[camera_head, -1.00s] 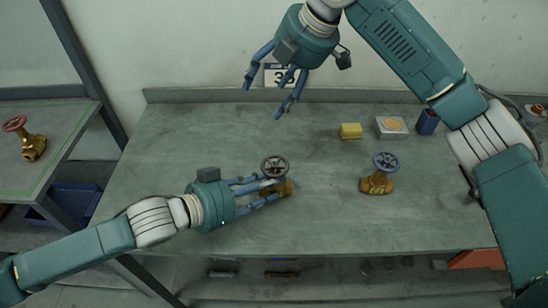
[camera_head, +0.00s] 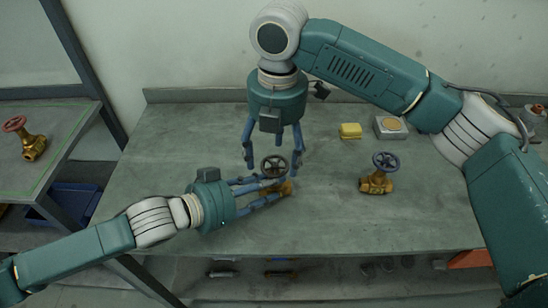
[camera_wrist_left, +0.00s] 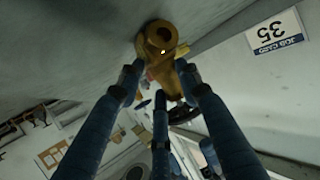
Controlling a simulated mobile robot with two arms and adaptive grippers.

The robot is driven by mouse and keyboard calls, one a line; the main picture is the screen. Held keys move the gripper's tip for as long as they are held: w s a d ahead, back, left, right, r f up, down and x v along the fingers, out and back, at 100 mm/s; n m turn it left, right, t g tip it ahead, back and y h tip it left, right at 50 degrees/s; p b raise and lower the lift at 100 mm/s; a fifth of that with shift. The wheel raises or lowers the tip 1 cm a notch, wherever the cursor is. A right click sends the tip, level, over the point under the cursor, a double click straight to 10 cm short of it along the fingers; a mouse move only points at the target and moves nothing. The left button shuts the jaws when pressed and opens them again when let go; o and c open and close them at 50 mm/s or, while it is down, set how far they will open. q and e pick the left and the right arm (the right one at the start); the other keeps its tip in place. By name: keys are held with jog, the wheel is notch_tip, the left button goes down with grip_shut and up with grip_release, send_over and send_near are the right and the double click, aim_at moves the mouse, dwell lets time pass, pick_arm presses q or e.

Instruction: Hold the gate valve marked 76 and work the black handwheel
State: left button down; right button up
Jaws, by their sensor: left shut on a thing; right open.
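A brass gate valve (camera_head: 286,187) with a black handwheel (camera_head: 274,166) stands on the grey workbench, left of its middle. My left gripper (camera_head: 277,189) comes from the left and is shut on its body below the wheel. The brass body also shows between the blue fingers in the left wrist view (camera_wrist_left: 158,40); the wheel is mostly hidden there. I cannot read a 76 on it. My right gripper (camera_head: 272,158) points down, open, its fingers spread around the handwheel from above and behind. Whether they touch the rim I cannot tell.
A brass valve with a blue handwheel (camera_head: 377,183) stands to the right. Behind it are a yellow block (camera_head: 350,131) and a grey box (camera_head: 391,127). A red-wheeled valve (camera_head: 26,138) is on the left table.

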jog(key=shift+f, duration=0.95)
jog(key=shift+c, duration=0.2)
jog(key=c, duration=1.1)
jog(key=shift+s+a+m, duration=0.1)
jog(key=shift+m, duration=0.2)
jog(key=shift+a+m, duration=0.1)
jog(key=shift+m, duration=2.5)
jog(key=shift+a, duration=0.1)
